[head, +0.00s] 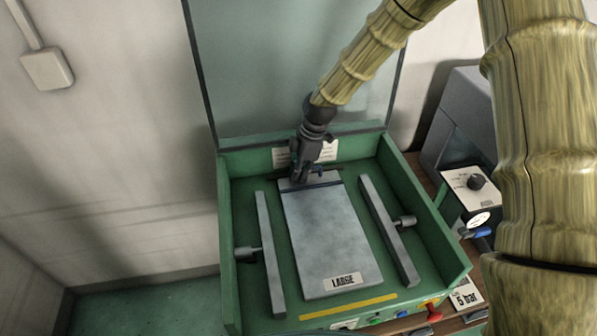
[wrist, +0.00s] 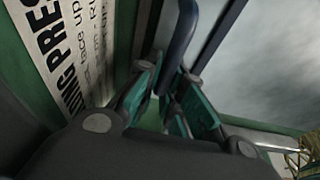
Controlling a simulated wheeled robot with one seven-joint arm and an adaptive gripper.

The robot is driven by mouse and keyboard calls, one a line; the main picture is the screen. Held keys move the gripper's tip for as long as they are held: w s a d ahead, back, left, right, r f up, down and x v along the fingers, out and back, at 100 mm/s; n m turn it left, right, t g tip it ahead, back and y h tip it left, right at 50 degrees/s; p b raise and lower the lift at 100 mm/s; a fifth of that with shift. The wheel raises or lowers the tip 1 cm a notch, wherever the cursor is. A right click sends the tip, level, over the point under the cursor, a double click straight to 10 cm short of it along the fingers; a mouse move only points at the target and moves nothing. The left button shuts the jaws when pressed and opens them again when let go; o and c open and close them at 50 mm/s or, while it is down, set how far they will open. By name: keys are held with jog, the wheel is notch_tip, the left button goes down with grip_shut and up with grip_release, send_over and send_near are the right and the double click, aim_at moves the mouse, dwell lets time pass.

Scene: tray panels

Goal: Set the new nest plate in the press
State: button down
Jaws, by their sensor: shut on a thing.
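The grey nest plate (head: 330,235), labelled LARGE at its near end, is inside the green press (head: 228,215), between two grey side rails. I cannot tell whether it rests flat on the press floor or hangs just above it. My gripper (head: 303,172) is at the plate's far end, shut on its dark blue handle bar (head: 325,185). In the wrist view the blue handle (wrist: 178,45) runs down between my teal finger pads (wrist: 172,100), and the grey plate (wrist: 265,70) lies to its right. The grip point is partly hidden.
The left rail (head: 270,255) and right rail (head: 388,230) carry knobs on their outer sides. A clear lid (head: 290,70) stands open behind. A yellow strip (head: 348,306) crosses the press front, near buttons.

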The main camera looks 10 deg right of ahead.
jog(key=shift+s+f, duration=0.4)
jog(key=shift+f, duration=0.2)
dwell(0.5)
jog(key=c, duration=1.5)
grip_release()
jog(key=shift+w, duration=0.1)
jog(key=shift+w+d+r, duration=0.1)
jog(key=shift+w+r, duration=0.1)
jog(key=shift+r, duration=0.05)
jog(key=shift+r, duration=0.2)
jog(key=shift+v, duration=3.75)
